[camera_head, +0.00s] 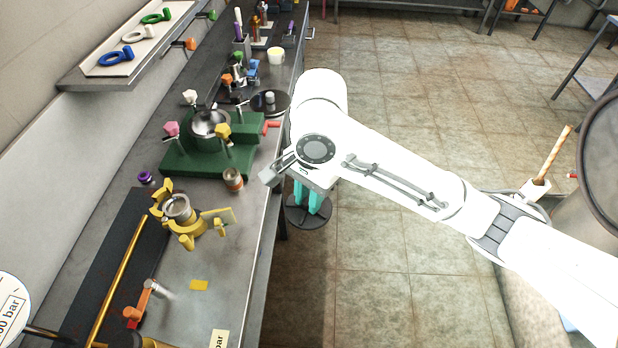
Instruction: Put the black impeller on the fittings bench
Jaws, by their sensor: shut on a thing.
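My gripper (308,204), with teal fingers, points down just off the right edge of a long grey bench (240,270), over the floor side. It is shut on a dark round disc-like thing, which looks like the black impeller (308,218). The fingers and wrist cover part of it, so the grip is partly hidden. The bench carries clamps, fixtures and small fittings; I take it for the fittings bench, but no label confirms this.
A green fixture (185,160) with a metal pot, a brown can (233,179) and a yellow clamp (187,228) stand on the bench. A black disc (270,101) lies farther back. A wall shelf (100,75) holds coloured rings. Tiled floor (400,270) is open at right.

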